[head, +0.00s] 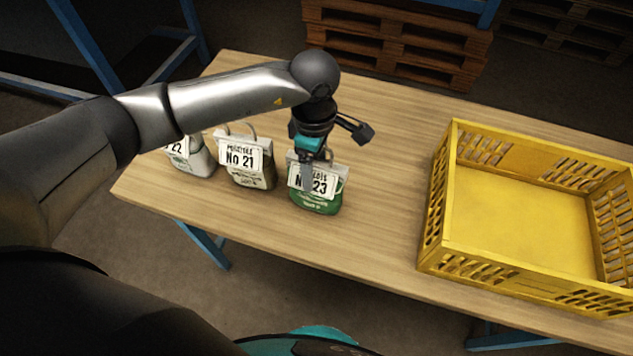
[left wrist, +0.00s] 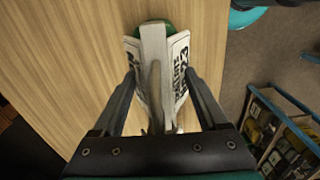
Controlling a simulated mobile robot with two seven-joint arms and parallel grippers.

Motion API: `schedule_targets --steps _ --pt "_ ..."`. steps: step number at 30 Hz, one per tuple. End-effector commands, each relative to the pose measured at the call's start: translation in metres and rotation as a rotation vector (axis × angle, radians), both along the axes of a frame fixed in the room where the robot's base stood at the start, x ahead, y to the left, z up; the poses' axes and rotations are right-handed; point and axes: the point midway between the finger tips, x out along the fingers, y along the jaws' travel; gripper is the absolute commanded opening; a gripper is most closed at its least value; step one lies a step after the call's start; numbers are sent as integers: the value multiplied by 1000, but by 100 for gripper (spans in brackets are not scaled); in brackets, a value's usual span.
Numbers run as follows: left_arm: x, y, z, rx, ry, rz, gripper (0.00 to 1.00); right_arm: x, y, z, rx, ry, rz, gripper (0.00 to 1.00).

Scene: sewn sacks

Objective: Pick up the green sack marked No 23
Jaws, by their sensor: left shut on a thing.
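The green sack marked No 23 (head: 316,199) stands on the wooden table, the rightmost of three sacks in a row. My left gripper (head: 314,165) is right above it, pointing down, its fingers at the sack's top and partly in front of its label. In the left wrist view the sack (left wrist: 155,50) shows from above, with its pale top band and handle between the two fingers of my left gripper (left wrist: 158,85). The gripper is shut on the sack's top. The contact at the fingertips is partly hidden. My right gripper is not in view.
The No 21 sack (head: 247,172) stands close on the left, and the No 22 sack (head: 190,158) beyond it, partly behind my arm. An empty yellow crate (head: 432,225) stands at the table's right. The table (head: 385,190) is bare between sack and crate.

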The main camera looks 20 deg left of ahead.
Motion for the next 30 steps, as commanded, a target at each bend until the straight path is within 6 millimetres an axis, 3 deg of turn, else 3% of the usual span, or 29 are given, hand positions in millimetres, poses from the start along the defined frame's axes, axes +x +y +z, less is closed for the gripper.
schedule_targets --steps 1,9,23,30 --pt "0 0 0 0 0 0 30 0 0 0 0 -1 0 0" --pt "0 0 0 0 0 1 0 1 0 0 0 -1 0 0" --pt "1 0 2 -1 -3 0 0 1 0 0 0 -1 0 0" --pt "2 0 18 -2 -6 1 0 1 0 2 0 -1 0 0"
